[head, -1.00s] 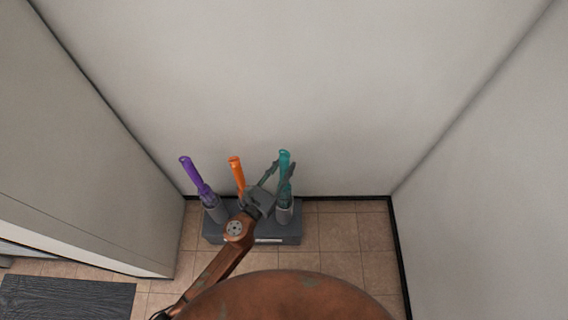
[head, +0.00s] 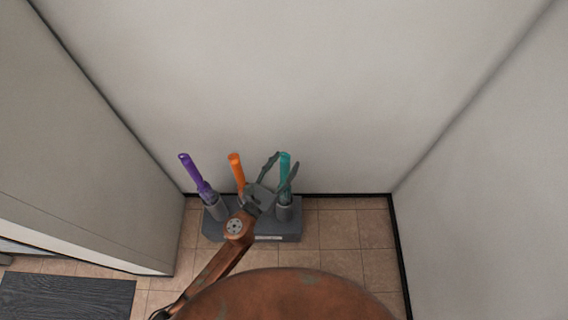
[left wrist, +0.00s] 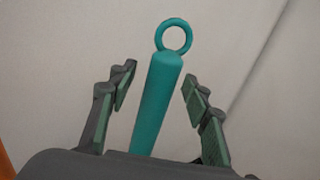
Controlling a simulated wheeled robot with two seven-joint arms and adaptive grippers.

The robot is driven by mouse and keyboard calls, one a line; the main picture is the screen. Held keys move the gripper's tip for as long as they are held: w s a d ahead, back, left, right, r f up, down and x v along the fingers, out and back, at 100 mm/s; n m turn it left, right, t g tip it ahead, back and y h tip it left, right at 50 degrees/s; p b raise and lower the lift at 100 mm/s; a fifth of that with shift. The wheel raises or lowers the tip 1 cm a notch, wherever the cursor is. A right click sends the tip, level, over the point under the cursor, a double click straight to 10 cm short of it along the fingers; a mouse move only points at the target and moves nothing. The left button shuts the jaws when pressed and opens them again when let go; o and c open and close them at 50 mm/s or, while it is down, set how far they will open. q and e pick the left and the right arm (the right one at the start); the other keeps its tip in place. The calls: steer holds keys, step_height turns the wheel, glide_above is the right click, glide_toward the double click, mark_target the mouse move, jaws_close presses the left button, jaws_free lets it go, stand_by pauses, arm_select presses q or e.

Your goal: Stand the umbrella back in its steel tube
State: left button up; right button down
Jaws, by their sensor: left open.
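A teal umbrella (head: 285,165) stands nearly upright in the right-hand tube (head: 284,212) of a grey stand. Its teal handle (left wrist: 158,100), with a ring on top, shows in the left wrist view. My left gripper (head: 278,172) is open, with one finger on each side of the handle and gaps on both sides. A purple umbrella (head: 192,172) leans in the left tube (head: 216,211). An orange umbrella (head: 236,168) stands in the middle, its lower part hidden behind my left gripper. My right gripper is out of view.
The grey stand base (head: 290,234) sits on the tiled floor (head: 340,235) against the back wall (head: 300,80). A side wall closes in at the right, and a pale cabinet-like wall (head: 90,150) at the left. A dark mat (head: 65,298) lies at lower left.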

arm_select(q)
steer(key=shift+s+f, duration=0.1)
steer(key=shift+s+a, duration=0.25)
steer(key=shift+s, duration=0.05)
steer(key=v, duration=1.1)
stand_by(0.4)
